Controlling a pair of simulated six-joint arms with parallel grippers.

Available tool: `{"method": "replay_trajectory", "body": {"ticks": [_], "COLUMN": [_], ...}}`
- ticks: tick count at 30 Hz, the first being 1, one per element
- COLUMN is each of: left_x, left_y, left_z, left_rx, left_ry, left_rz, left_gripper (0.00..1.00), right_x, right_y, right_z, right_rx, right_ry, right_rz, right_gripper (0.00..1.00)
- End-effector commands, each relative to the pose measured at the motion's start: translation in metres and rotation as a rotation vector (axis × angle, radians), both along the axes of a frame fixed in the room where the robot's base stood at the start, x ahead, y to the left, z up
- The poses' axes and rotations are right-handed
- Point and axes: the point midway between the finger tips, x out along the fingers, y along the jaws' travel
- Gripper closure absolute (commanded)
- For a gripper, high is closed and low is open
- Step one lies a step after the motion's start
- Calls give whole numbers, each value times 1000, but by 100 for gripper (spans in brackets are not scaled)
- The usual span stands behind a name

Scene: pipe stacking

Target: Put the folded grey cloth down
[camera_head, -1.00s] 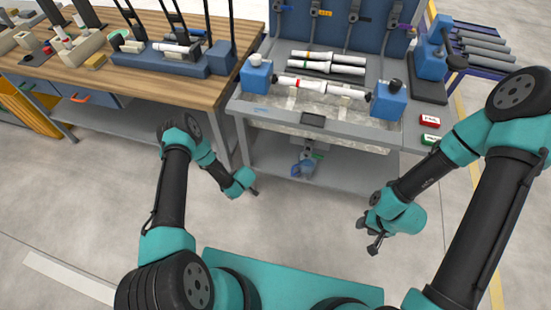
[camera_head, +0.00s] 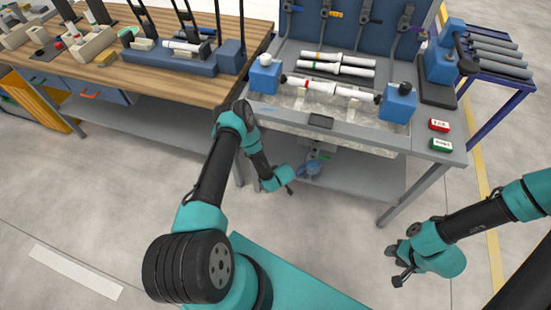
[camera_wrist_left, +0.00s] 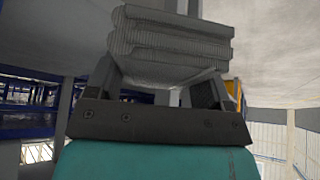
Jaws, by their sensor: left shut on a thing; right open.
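The folded grey cloth (camera_wrist_left: 170,45) fills the upper middle of the left wrist view, its ribbed layers stacked between the two fingers. My left gripper (camera_wrist_left: 165,85) is shut on it. In the head view my left gripper (camera_head: 290,188) points right, low in front of the grey workbench's lower shelf. I cannot make out the cloth in the head view. My right gripper (camera_head: 395,266) is open and empty over the bare floor at the lower right.
A wooden table (camera_head: 140,75) stands left. A rack of grey pipes (camera_head: 498,52) stands right. Floor between is clear.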

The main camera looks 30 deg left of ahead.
Motion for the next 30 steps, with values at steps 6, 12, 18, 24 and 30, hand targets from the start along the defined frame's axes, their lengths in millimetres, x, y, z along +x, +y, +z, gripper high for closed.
{"method": "replay_trajectory", "body": {"ticks": [6,12,18,24,30], "left_x": [18,52,87,116,131], "left_y": [11,31,52,70,79], "left_z": [-2,-6,-10,-13,-14], "left_rx": [2,0,2,1,1], "left_ry": [-2,-3,-3,-3,0], "left_rz": [2,2,1,1,1], "left_gripper": [45,45,45,45,45], "right_x": [0,0,0,0,0], "right_y": [0,0,0,0,0], "right_z": [0,0,0,0,0], "right_rx": [0,0,0,0,0], "right_ry": [0,0,0,0,0], "right_rz": [0,0,0,0,0], "right_gripper": [58,58,58,58,58]}}
